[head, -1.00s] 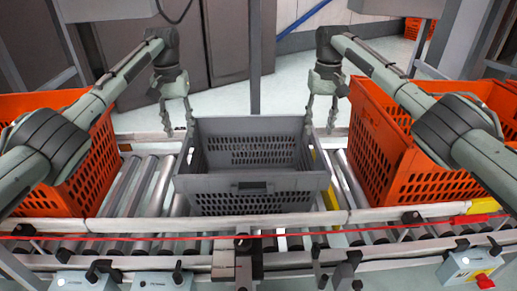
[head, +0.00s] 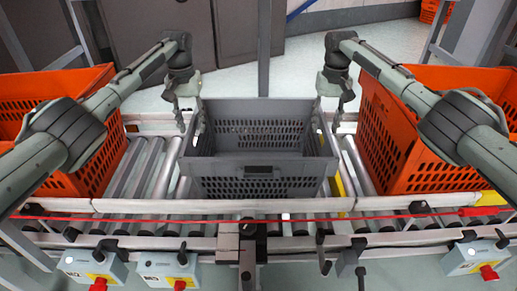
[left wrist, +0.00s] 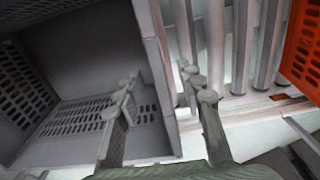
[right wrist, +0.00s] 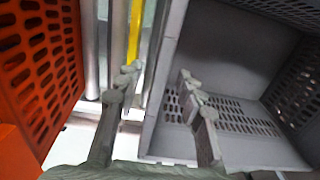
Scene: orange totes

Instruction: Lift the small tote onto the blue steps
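The small grey tote (head: 262,187) stands upright on the roller conveyor, between two orange totes, and looks empty. My left gripper (head: 188,122) is at its left side wall near the back. The left wrist view shows the open fingers (left wrist: 163,95) with the tote wall between them, one inside and one outside. My right gripper (head: 328,118) is at the right side wall. In the right wrist view its open fingers (right wrist: 155,95) also straddle the wall, with gaps visible. No blue steps can be made out.
Large orange totes stand close on the left (head: 95,165) and right (head: 400,150). Bare rollers (head: 150,165) lie beside the grey tote. A red cord (head: 200,219) and control boxes (head: 172,268) run along the near edge. Floor is open behind the conveyor.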

